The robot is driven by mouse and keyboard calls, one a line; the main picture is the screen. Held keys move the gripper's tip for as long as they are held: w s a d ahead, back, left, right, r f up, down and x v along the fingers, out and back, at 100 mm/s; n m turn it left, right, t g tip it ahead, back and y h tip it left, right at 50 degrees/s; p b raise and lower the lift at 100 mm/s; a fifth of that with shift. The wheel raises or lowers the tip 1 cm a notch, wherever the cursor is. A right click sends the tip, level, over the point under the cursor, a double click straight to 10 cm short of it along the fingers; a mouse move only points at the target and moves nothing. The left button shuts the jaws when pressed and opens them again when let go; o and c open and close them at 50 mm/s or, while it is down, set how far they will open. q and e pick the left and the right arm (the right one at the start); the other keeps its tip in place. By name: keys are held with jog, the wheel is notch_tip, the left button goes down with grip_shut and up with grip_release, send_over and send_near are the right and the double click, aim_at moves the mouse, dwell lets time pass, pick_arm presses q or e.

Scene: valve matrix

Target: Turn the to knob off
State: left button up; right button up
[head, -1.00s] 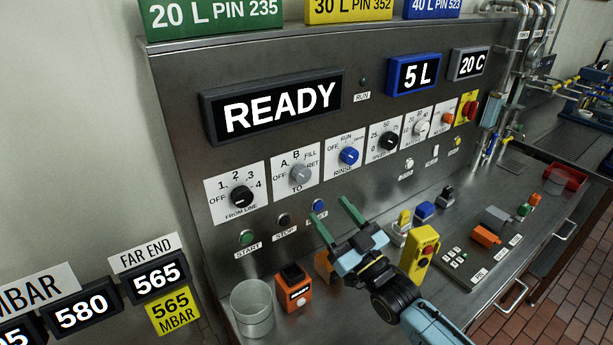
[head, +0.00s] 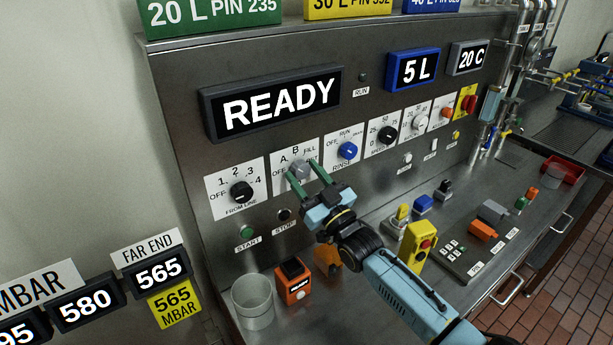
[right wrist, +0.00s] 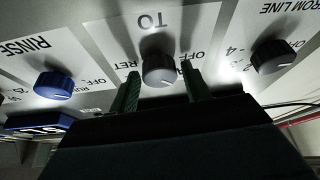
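The grey TO knob (head: 300,168) sits on its white label plate on the steel panel, between the black FROM LINE knob and the blue RINSE knob. It also shows in the right wrist view (right wrist: 158,70), upside down, with OFF at right and RET at left. Its white mark there points mostly downward, away from the TO lettering; the exact setting is hard to read. My right gripper (head: 307,172) is open, with its green fingers at either side of the knob. In the right wrist view the fingertips (right wrist: 160,75) flank the knob with small gaps. My left gripper is not in view.
The FROM LINE knob (head: 241,191) and RINSE knob (head: 347,151) are close on either side. START (head: 246,232) and STOP (head: 284,215) buttons lie below. A grey cup (head: 252,303) and an orange box (head: 293,280) stand on the counter.

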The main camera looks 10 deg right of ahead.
jog(key=c, duration=0.7)
jog(key=shift+n, duration=0.5)
jog(key=shift+d+n+g+y+b, duration=0.1)
jog(key=shift+n+g+y+b, duration=0.3)
jog(key=shift+n+y, duration=0.4)
jog(key=n+g+y, duration=0.1)
jog(key=n, duration=0.2)
jog(key=shift+n, duration=0.3)
jog(key=shift+d+n+g+y, duration=0.1)
jog(key=shift+n+g+y, duration=0.4)
jog(key=shift+n, duration=1)
jog(key=shift+n+g+y, duration=0.2)
jog(key=shift+n+g, duration=0.6)
jog(key=shift+n, duration=0.7)
jog(key=o, duration=1)
jog(key=shift+r, duration=0.1)
